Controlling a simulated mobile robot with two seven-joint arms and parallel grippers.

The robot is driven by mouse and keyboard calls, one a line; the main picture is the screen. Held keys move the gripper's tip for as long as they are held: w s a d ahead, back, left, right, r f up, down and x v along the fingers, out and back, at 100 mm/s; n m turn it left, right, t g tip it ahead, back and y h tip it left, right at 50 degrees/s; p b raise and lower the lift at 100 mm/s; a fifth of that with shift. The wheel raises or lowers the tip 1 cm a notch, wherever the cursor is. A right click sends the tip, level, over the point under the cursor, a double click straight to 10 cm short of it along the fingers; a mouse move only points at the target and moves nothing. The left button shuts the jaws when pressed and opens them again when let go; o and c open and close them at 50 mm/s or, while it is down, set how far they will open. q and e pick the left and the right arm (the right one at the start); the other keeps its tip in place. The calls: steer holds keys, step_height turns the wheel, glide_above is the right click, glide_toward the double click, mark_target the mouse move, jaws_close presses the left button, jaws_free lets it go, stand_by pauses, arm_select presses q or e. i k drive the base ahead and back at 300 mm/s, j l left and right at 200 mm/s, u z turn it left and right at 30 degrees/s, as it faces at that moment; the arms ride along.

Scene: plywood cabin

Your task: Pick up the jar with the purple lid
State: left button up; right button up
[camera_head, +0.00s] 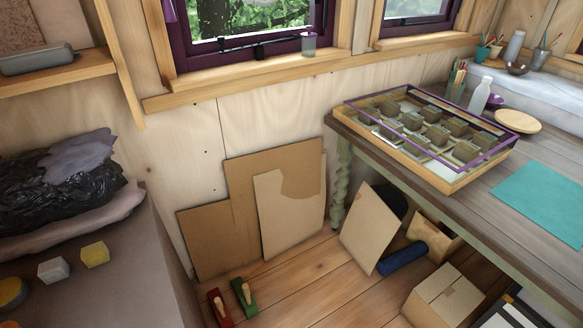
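I see no jar that I can clearly make out as having a purple lid. Neither of my grippers is in view.
The right table holds a purple-framed display case (450,178), a teal mat (541,203) and a round wooden disc (518,121). Cardboard sheets (212,240) lean on the wall. A box (443,297) and two hand tools lie on the floor. The left counter (120,265) holds small blocks.

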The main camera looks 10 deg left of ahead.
mark_target(309, 43)
steer(key=i+l+z, duration=0.1)
steer(key=i, duration=0.55)
steer(key=i+l+z, duration=0.1)
steer(key=i, duration=0.6)
